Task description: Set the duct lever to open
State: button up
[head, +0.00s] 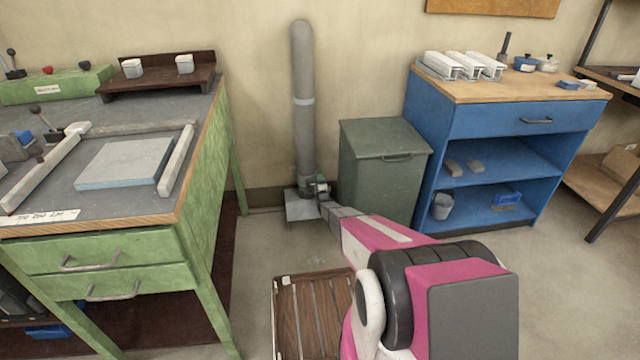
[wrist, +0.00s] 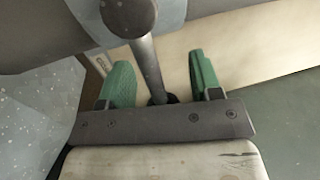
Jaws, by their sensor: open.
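The grey duct (head: 304,130) is a vertical pipe against the wall in the head view. Its curved grey side also shows across the top of the wrist view (wrist: 40,35). The duct lever (wrist: 149,65) is a grey rod running from a dark round hub on the duct down between my fingers. A dark end of the lever is partly hidden behind my gripper's crossbar. My gripper (wrist: 160,62) is open, with one green finger on each side of the rod and visible gaps to both. In the head view my gripper (head: 320,190) is small beside the duct's lower part, where the lever is hard to make out.
A green-grey bin (head: 385,170) stands close to the right of the duct. The green workbench (head: 210,150) is on the left, the blue cabinet (head: 435,130) on the right. A slatted wooden crate (head: 300,310) is on the floor in front. Open floor lies between bench and crate.

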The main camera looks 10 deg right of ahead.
grip_shut()
jog(key=shift+r, duration=0.15)
jog(key=shift+a+r+n+y, duration=0.15)
jog(key=shift+r+n+y, duration=0.3)
jog(key=shift+n, duration=0.75)
jog(key=shift+a+r+n+y, duration=0.2)
jog(key=shift+r+n, duration=0.35)
jog(key=shift+n, duration=0.65)
jog(key=shift+a+r+n+y, duration=0.15)
jog(key=shift+r+n+y, duration=0.3)
jog(key=shift+n, duration=0.75)
jog(key=shift+r, duration=0.1)
grip_release()
